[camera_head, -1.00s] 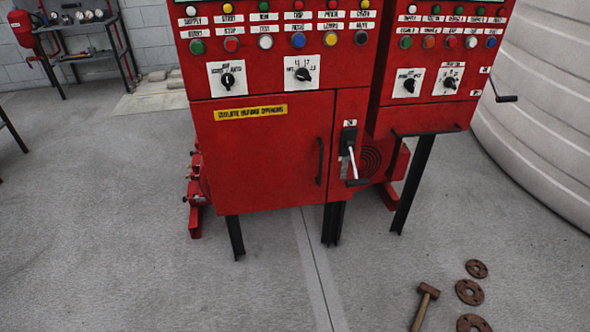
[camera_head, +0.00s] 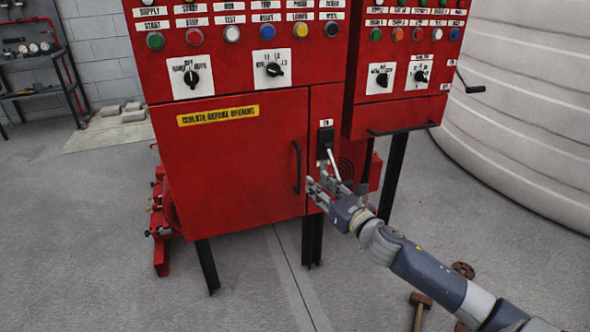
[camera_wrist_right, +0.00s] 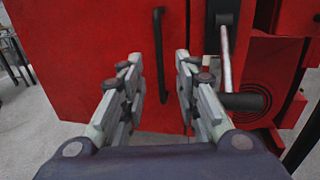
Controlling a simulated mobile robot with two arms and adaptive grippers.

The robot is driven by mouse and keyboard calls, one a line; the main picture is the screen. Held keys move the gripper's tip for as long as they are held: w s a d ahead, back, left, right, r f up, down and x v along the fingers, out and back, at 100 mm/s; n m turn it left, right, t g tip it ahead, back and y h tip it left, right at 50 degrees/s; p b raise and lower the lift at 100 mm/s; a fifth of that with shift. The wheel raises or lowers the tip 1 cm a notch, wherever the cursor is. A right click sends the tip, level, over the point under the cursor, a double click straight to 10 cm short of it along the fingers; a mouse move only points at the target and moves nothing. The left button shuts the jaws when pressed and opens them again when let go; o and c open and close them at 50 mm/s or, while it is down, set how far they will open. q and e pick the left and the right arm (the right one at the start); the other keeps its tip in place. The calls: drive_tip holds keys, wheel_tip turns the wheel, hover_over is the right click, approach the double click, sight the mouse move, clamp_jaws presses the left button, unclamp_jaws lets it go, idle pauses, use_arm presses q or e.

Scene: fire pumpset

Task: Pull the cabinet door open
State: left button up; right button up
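The red cabinet door (camera_head: 235,165) is shut, with a yellow label near its top and a black vertical bar handle (camera_head: 297,167) along its right edge. My right gripper (camera_head: 318,187) is in front of the cabinet, just right of and slightly below the handle. In the right wrist view the gripper (camera_wrist_right: 155,65) is open and empty, and the door handle (camera_wrist_right: 160,55) shows between its two fingers, farther off. The fingers appear not to touch the handle. My left gripper is in neither view.
A switch lever (camera_head: 334,165) with a pale rod stands right of the handle, close to my right gripper; it also shows in the wrist view (camera_wrist_right: 226,60). A second red panel (camera_head: 405,65) is at the right. A hammer (camera_head: 420,306) lies on the floor.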

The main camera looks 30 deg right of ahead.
sight(300, 168)
drive_tip(key=w, duration=0.9)
drive_tip(key=shift+w+d, duration=0.1)
drive_tip(key=shift+w, duration=0.7)
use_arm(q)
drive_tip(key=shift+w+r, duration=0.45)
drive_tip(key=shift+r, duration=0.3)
use_arm(e)
drive_tip(key=shift+w, duration=0.1)
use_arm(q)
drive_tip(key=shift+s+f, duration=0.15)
use_arm(e)
clamp_jaws()
